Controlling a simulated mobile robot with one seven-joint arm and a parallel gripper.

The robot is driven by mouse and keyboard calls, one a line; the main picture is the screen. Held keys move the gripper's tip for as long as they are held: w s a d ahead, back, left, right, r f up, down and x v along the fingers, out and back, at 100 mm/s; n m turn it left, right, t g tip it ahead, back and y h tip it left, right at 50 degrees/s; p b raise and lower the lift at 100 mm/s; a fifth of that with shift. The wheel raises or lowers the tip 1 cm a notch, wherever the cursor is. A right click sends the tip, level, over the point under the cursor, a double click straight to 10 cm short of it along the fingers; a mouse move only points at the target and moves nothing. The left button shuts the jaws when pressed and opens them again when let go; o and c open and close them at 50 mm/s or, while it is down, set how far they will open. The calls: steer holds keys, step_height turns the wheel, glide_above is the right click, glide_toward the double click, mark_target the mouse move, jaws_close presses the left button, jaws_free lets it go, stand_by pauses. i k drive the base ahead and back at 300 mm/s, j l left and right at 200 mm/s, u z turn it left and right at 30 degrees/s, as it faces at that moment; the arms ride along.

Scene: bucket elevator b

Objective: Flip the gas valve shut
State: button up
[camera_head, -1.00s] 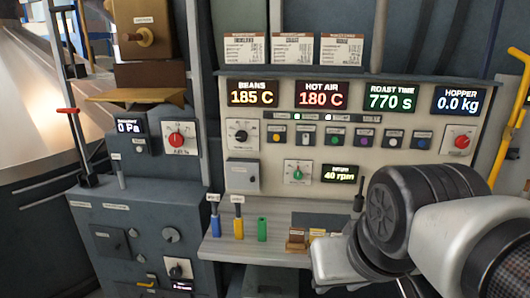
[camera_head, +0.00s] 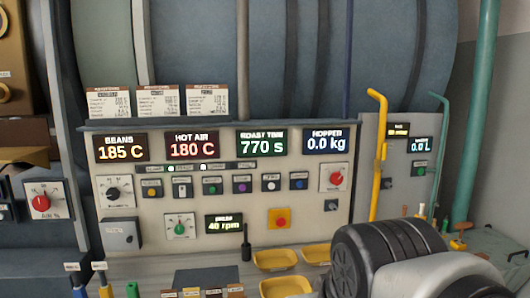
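No part is clearly marked as the gas valve, and I cannot tell which fitting it is. A yellow pipe (camera_head: 377,180) with a hooked top stands upright right of the control panel. A small yellow fitting (camera_head: 383,151) sits on it, too small to read as open or shut. A small orange-brown handle (camera_head: 458,243) sits low beside the green pipe (camera_head: 481,110) at the far right. My gripper is out of view. Only my dark and white arm links show at the bottom right, hiding part of the area below the yellow pipe.
The control panel (camera_head: 265,195) has lit readouts, knobs and coloured buttons. Yellow trays (camera_head: 276,261) lie on the ledge below it. A smaller grey panel (camera_head: 405,188) with a 0.0 L readout stands right of the yellow pipe. Coloured handles stand at the lower left.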

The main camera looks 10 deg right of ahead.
mark_target(385, 151)
steer(key=i+l+z, duration=0.1)
steer(key=l, duration=0.25)
steer(key=i+l+z, duration=0.15)
steer(key=l, duration=0.25)
steer(key=i+l+z, duration=0.1)
steer(key=l, duration=0.25)
steer(key=i+l+z, duration=0.2)
steer(key=i+l, duration=0.4)
steer(key=i, duration=0.05)
